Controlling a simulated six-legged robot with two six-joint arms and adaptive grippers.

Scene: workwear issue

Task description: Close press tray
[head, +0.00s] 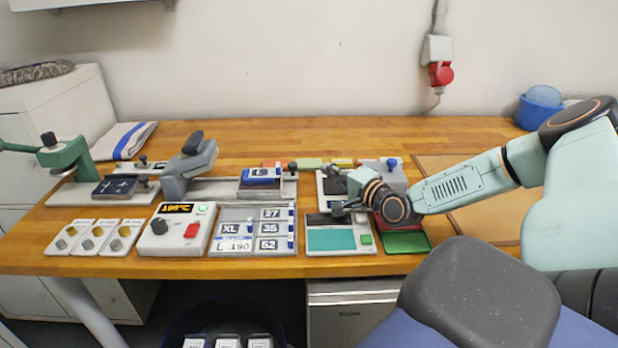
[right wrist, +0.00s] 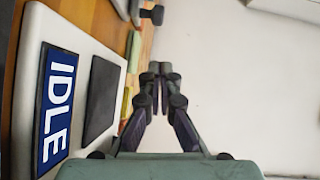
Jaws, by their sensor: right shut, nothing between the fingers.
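The grey press (head: 188,165) stands left of centre on the worktop, its upper part tilted up. A pale rail (head: 222,187) runs right from it. The press tray seems to be the carriage at the rail's right end, outside the press, with a blue labelled piece (head: 262,175) on it and a dark knob (head: 292,167) by its right end. My left gripper is not in view.
The teal-screen device (head: 330,239) and a green tray (head: 405,242) lie near the front edge. The control box (head: 176,229) reads about 190°C. A size-label board (head: 237,243) stands beside it. A blue IDLE panel (right wrist: 58,108) shows beside the gripper.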

